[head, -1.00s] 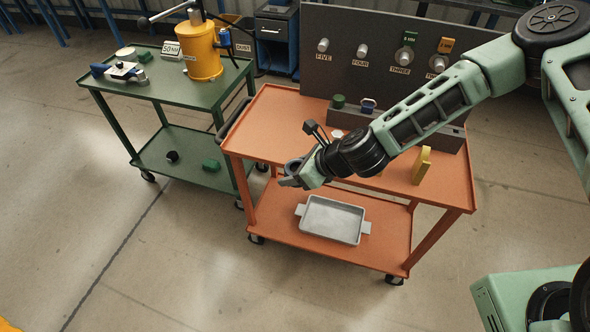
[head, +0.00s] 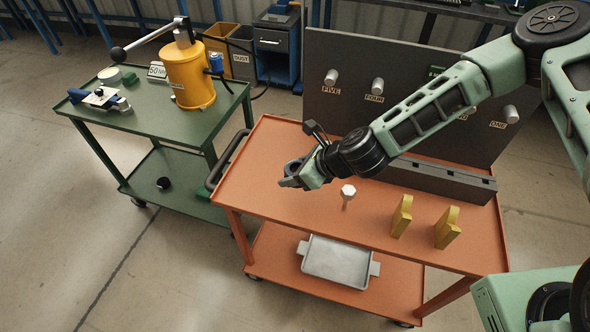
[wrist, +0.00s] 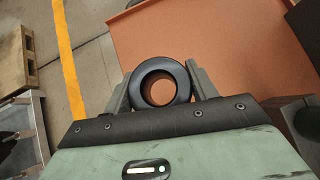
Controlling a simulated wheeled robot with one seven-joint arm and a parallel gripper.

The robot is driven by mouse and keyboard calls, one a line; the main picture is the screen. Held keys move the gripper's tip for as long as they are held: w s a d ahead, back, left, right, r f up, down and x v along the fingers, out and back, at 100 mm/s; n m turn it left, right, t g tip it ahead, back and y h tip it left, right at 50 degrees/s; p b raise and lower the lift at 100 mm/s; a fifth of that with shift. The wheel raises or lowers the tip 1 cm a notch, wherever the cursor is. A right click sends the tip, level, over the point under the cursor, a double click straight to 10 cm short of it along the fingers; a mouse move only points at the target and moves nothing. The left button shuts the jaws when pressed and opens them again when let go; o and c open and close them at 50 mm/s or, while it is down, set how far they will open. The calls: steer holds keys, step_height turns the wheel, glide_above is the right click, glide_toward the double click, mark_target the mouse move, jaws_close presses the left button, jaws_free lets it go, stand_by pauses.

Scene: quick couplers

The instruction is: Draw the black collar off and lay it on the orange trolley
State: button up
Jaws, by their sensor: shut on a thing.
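The black collar (wrist: 181,77) is a thick dark ring. In the wrist view it sits between the two fingers of my gripper (wrist: 160,88), which are shut on its sides. The orange trolley (head: 262,190) stands in the middle of the head view. My gripper (head: 290,178) and the collar show over the left part of its top. The gap between collar and trolley top cannot be told. In the wrist view the orange top (wrist: 225,40) fills the upper right, and orange shows through the ring's hole.
On the trolley top are a white-headed piece (head: 347,192), two yellow blocks (head: 401,216) and a dark rail (head: 440,180). A dark panel (head: 345,55) with numbered studs stands behind. A grey tray (head: 337,262) lies on the lower shelf. A green trolley (head: 150,118) stands left.

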steer(key=shift+r, duration=0.1)
steer(key=shift+f+b, duration=2.6)
steer(key=shift+f, duration=1.25)
steer(key=shift+f+b, duration=0.35)
steer(key=shift+f, duration=0.15)
steer(key=o, duration=1.1)
steer(key=shift+o, duration=0.2)
step_height(320, 180, up, 10)
